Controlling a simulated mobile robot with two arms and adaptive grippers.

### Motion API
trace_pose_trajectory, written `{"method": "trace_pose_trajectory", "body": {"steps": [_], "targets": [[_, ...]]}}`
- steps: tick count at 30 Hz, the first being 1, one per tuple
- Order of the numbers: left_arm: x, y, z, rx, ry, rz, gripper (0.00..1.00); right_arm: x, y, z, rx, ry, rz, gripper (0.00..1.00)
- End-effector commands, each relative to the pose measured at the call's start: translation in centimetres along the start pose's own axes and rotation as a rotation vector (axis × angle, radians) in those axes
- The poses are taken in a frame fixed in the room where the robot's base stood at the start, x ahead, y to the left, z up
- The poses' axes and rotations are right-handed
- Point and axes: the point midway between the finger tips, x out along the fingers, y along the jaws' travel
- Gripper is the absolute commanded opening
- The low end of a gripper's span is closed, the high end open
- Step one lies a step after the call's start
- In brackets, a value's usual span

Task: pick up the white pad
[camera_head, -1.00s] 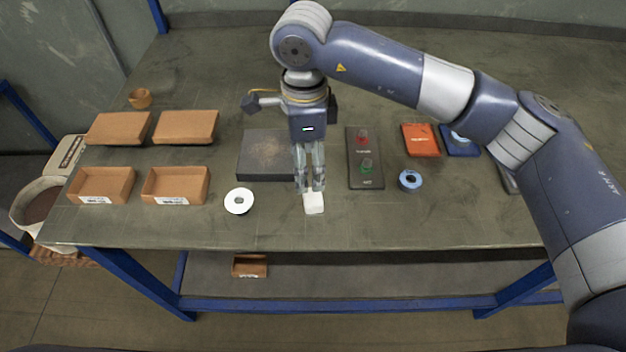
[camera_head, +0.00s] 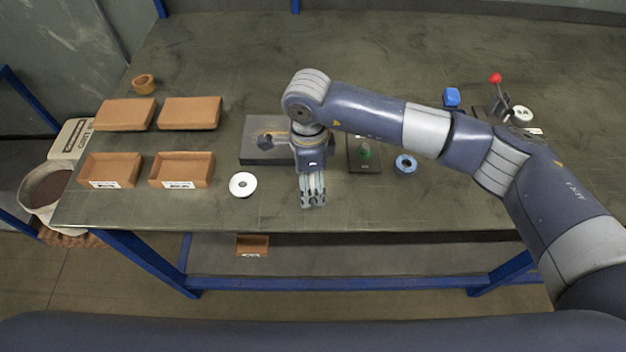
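My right gripper (camera_head: 313,203) points down over the front middle of the table, its fingers close together. The small white pad cannot be made out clearly now. The fingertips cover the place where it lay, and I cannot tell whether they are shut on it. My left gripper is not in view.
A white ring-shaped disc (camera_head: 242,194) lies left of the gripper. A dark grey block (camera_head: 256,155) is behind it. Open cardboard boxes (camera_head: 200,180) stand at the left. A blue ring (camera_head: 405,164) and a dark panel (camera_head: 365,167) with a green knob are to the right.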

Motion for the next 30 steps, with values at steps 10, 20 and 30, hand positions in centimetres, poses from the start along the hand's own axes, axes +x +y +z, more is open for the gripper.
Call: {"method": "trace_pose_trajectory", "body": {"steps": [10,20,30], "targets": [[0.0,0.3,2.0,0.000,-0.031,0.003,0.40,0.0,0.0,0.0,0.000,0.000,0.000,0.27],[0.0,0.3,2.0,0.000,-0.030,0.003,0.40,-0.1,0.0,0.0,0.000,-0.001,0.000,0.26],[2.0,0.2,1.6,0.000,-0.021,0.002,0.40,-3.2,-0.2,0.1,-0.002,-0.002,-0.007,0.26]]}}
